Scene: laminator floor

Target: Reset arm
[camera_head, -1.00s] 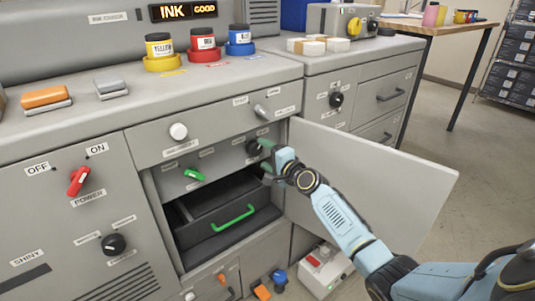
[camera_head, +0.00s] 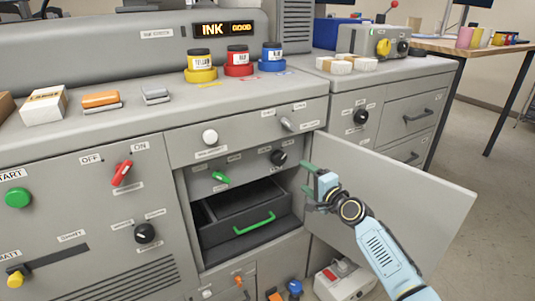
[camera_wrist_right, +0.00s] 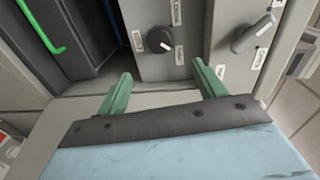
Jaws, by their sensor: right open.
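My right gripper (camera_head: 307,184) is open and empty, with green fingers. In the head view it stands in front of the opened cabinet bay, beside the swung-out door (camera_head: 395,190). In the right wrist view its two fingers (camera_wrist_right: 160,85) are spread apart, with a black knob (camera_wrist_right: 160,40) beyond them and apart from them. That black knob also shows in the head view (camera_head: 278,158), up and left of the gripper. My blue right arm reaches in from the lower right. My left gripper is not in view.
The bay holds a black drawer with a green handle (camera_head: 254,224); a green lever (camera_head: 220,177) sits above it. Yellow (camera_head: 201,66), red (camera_head: 238,61) and blue (camera_head: 272,57) ink jars stand on the counter. A white box with a red switch (camera_head: 343,281) is low beneath the door.

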